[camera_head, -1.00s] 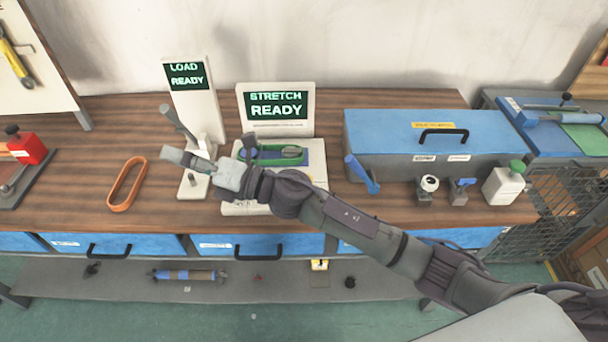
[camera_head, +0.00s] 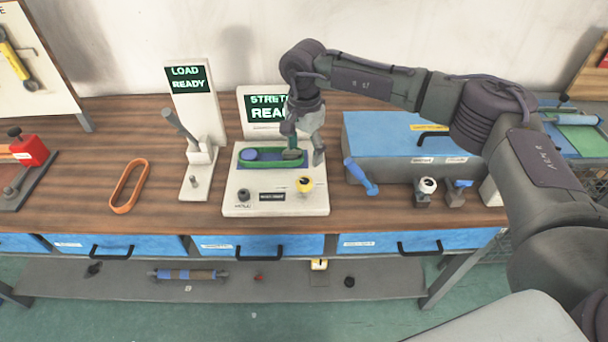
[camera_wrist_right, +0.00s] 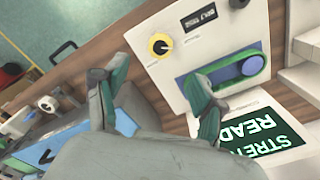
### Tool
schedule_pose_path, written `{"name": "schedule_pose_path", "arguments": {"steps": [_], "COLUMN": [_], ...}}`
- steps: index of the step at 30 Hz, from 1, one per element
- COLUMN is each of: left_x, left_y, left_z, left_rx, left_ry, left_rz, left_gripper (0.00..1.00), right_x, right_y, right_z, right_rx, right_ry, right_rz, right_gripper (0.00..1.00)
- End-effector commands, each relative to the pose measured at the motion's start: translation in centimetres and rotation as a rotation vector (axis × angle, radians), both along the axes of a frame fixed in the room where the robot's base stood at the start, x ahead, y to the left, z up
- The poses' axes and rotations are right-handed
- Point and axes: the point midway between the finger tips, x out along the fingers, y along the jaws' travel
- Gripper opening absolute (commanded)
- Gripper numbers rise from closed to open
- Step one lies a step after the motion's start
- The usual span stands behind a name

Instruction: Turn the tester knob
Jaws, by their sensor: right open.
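The stretch tester (camera_head: 228,206) is a white box on the bench. Its screen (camera_head: 262,108) reads STRETCH READY, partly covered by my right arm. A yellow-ringed knob (camera_head: 305,184) sits on its front right and also shows in the right wrist view (camera_wrist_right: 160,45). A green belt (camera_head: 272,163) lies around the pulleys on the tester. A black knob (camera_head: 243,194) sits at its front left. My right gripper (camera_head: 304,154) points down over the tester's right side, behind the yellow knob and apart from it. In the right wrist view its fingers (camera_wrist_right: 150,88) are spread and empty. My left gripper is not seen.
A LOAD READY stand (camera_head: 194,100) with a lever stands left of the tester. An orange belt (camera_head: 128,186) lies further left. A blue-lidded box (camera_head: 385,137) and small fixtures (camera_head: 426,190) stand to the right. Bare bench lies between the orange belt and the stand.

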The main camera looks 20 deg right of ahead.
Motion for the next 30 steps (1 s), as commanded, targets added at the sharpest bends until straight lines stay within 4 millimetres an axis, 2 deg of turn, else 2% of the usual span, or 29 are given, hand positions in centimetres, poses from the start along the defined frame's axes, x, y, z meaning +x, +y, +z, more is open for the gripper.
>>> {"name": "schedule_pose_path", "arguments": {"steps": [1, 9, 15, 20, 27, 30], "left_x": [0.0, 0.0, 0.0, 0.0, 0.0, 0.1], "left_y": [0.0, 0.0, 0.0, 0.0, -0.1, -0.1], "left_z": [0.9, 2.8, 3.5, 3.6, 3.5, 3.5], "left_rx": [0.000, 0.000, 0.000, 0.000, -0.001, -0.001], "left_ry": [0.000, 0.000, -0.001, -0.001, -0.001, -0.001], "left_rz": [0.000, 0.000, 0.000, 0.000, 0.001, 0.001], "left_gripper": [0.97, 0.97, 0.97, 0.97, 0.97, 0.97], "right_x": [-0.1, -0.1, -0.1, -0.1, 0.0, 0.0], "right_y": [0.0, 0.1, 0.1, 0.2, 0.1, 0.2], "right_z": [-0.9, -6.5, -9.2, -10.0, -10.1, -10.1], "right_rx": [0.000, 0.002, 0.003, 0.004, 0.004, 0.004], "right_ry": [0.006, 0.005, 0.001, 0.000, 0.000, 0.000], "right_rz": [0.000, -0.001, -0.001, 0.000, 0.001, 0.000], "right_gripper": [0.70, 0.70, 0.70, 0.70, 0.70, 0.55]}}
